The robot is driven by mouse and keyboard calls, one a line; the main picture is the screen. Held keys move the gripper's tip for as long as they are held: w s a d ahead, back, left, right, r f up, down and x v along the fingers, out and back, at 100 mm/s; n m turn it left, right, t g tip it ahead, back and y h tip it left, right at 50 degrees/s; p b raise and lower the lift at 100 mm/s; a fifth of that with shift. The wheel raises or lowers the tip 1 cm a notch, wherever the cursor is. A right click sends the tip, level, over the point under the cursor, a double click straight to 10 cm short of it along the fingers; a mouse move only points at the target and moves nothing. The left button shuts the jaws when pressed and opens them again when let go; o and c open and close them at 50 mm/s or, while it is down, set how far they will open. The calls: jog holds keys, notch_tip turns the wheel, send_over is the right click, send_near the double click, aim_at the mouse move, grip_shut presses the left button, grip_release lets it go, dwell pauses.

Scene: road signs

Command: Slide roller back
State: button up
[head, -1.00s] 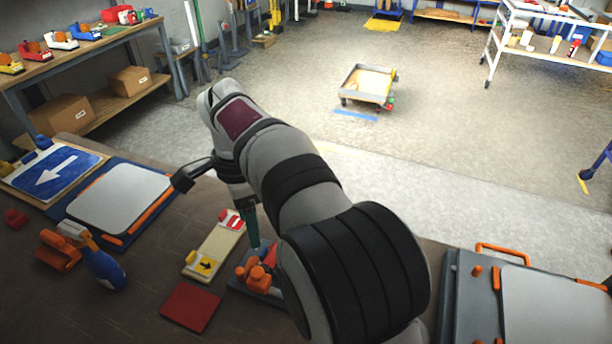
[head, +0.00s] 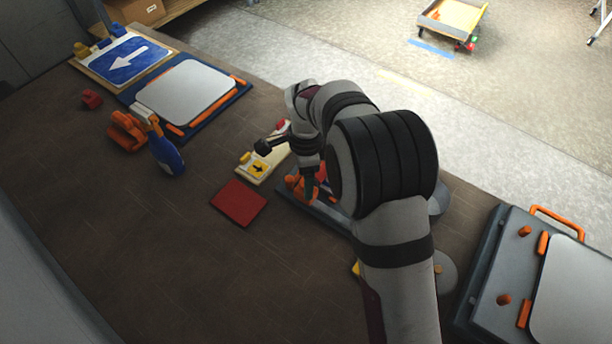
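My gripper (head: 309,186) points down at the middle of the bench, with its dark teal fingers low beside an orange part (head: 296,187). The orange part sits on the left end of a grey-blue plate (head: 325,217). It may be the roller, but my arm hides much of it and of the plate. I cannot tell whether the fingers touch it, or whether they are open or shut. Another orange tool (head: 127,132) stands apart at the left, beside a blue spray bottle (head: 167,157).
A red pad (head: 238,203) lies just left of the plate. A blue arrow sign (head: 125,60) and a white panel (head: 187,91) are farther back. A grey case (head: 490,277) is at right. The front-left bench is clear.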

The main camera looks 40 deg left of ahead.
grip_shut()
jog(key=shift+r, duration=0.1)
dwell(1.2)
